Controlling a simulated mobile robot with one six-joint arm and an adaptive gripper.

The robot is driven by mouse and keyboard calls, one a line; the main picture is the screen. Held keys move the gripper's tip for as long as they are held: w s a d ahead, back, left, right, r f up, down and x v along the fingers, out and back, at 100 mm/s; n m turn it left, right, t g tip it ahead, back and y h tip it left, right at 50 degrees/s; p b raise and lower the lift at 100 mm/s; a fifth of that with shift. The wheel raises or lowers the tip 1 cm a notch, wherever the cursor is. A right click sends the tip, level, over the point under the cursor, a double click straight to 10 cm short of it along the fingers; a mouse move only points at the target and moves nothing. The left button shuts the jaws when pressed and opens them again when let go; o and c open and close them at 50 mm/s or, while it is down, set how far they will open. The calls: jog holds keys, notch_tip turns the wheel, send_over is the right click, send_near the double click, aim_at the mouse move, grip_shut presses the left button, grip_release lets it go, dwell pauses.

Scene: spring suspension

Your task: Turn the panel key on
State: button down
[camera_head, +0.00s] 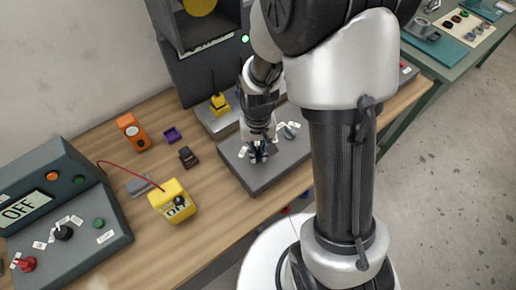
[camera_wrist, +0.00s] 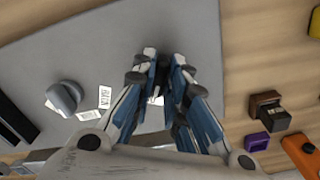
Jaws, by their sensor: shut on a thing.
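My gripper (camera_head: 258,152) points down at the grey control panel (camera_head: 262,182) on the bench. In the wrist view its fingers (camera_wrist: 163,78) are closed together over the same panel (camera_wrist: 90,50). They are shut on the panel key, which the fingers hide almost wholly, so its angle cannot be told. White label tags lie around the fingertips. A grey rotary knob (camera_head: 290,131) with white labels sits on the same panel beside my gripper; it also shows in the wrist view (camera_wrist: 66,98).
A yellow meter (camera_head: 174,202), an orange device (camera_head: 132,131), a purple tray (camera_head: 172,134) and a dark brown block (camera_head: 188,157) stand left of the panel. A console (camera_head: 60,215) reading OFF is at far left. A yellow-handled switch (camera_head: 220,104) is behind.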

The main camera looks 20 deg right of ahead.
aim_at(258, 152)
jog(key=shift+m, duration=0.3)
jog(key=c, duration=1.6)
grip_release()
jog(key=shift+r, duration=0.1)
notch_tip(258, 152, up, 12)
